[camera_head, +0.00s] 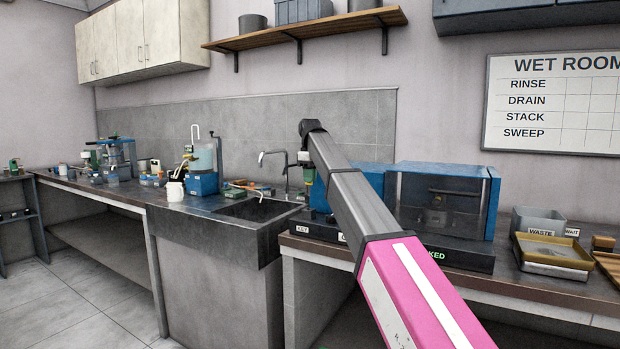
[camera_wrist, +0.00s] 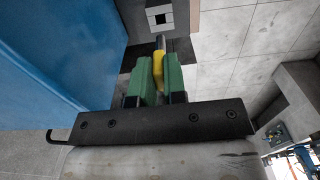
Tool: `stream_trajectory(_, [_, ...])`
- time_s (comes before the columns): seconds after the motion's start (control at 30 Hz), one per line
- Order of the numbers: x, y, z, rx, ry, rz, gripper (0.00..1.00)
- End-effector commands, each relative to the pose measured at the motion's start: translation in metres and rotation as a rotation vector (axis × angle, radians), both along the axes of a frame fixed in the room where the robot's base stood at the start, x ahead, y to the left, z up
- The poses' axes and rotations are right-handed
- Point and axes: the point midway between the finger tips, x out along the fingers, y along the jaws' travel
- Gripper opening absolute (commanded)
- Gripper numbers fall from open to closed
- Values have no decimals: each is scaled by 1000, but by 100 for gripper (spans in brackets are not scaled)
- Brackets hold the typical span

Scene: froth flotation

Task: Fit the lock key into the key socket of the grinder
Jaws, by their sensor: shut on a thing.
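My gripper (camera_wrist: 160,75) has green fingers shut on the lock key (camera_wrist: 159,66), which has a yellow grip and a grey shaft. The shaft points toward the key socket (camera_wrist: 159,18), a pale plate with a dark square hole at the top of the wrist view. The shaft tip appears short of the hole; its exact distance is unclear. The grinder's blue housing (camera_wrist: 60,60) fills the left of the wrist view. In the head view my gripper (camera_head: 308,178) is at the left end of the grinder (camera_head: 440,170), above a KEY label (camera_head: 302,229). My arm covers part of the grinder.
A sink (camera_head: 260,208) lies left of the grinder, with a tap (camera_head: 272,156) near my gripper. A wooden shelf (camera_head: 300,30) hangs above.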

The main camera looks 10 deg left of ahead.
Motion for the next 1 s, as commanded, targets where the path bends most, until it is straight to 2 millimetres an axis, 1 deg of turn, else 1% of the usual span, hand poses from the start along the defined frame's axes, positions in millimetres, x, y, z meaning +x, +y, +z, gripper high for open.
stream_trajectory(0.57, [0,0,0,0,0,0,0])
stream_trajectory(1.0, [0,0,-9,0,0,0,0])
